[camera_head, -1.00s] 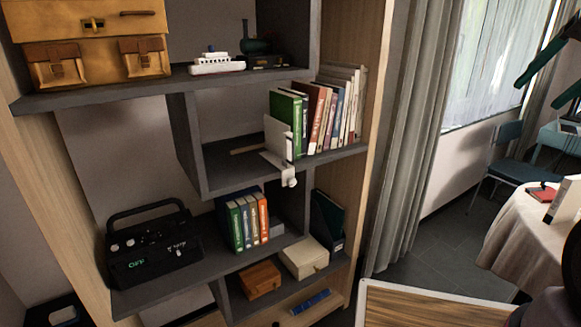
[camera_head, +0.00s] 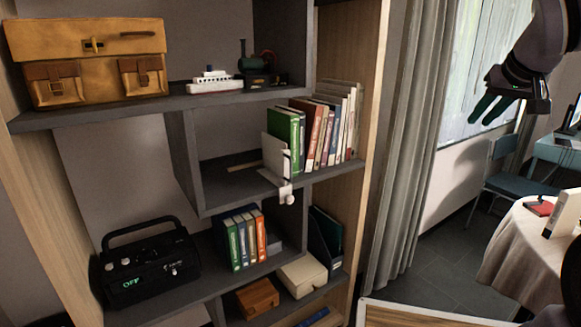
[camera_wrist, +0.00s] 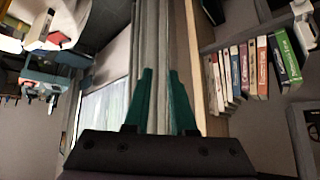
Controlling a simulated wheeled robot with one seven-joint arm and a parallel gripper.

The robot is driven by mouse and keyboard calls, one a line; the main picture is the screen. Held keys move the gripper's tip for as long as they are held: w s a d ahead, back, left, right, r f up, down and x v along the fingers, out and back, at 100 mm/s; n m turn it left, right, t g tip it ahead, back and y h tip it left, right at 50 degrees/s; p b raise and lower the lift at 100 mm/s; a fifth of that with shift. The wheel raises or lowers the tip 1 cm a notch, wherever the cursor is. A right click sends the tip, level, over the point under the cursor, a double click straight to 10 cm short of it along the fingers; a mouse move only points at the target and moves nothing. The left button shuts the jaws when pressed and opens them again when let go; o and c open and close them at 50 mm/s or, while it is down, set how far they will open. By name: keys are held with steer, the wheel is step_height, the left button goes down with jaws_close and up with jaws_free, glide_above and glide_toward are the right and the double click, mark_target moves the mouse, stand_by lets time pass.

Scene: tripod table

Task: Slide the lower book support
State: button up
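A white book support (camera_head: 277,155) with a small round knob (camera_head: 287,199) at the shelf's front edge stands against the left end of the book row (camera_head: 320,130) on the middle shelf. Part of it also shows at the top right of the wrist view (camera_wrist: 304,12). A second support beside the lower books (camera_head: 241,238) cannot be made out clearly. My gripper (camera_head: 484,108) has teal fingers and is at the upper right in the head view, in front of the window and well away from the shelves. Its fingers (camera_wrist: 160,80) are apart with nothing between them.
A dark radio (camera_head: 150,265) sits at the lower left. A tan bag (camera_head: 90,60) and a toy ship (camera_head: 214,83) are on the upper shelf. A curtain (camera_head: 400,150) hangs right of the bookcase. A cloth-covered table (camera_head: 515,245) and blue chair (camera_head: 520,188) stand at right.

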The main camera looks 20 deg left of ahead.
steer(key=w+a+f+n+y, duration=0.2)
steer(key=w+a+f+n, duration=0.2)
steer(key=w+a+f, duration=0.4)
steer(key=n+y, duration=0.8)
steer(key=y, duration=0.5)
glide_toward(291, 161)
steer(key=x, duration=0.7)
steer(key=f+x, duration=0.1)
steer(key=x, duration=0.2)
steer(key=shift+w+a, duration=0.1)
steer(key=shift+w, duration=0.1)
jaws_close()
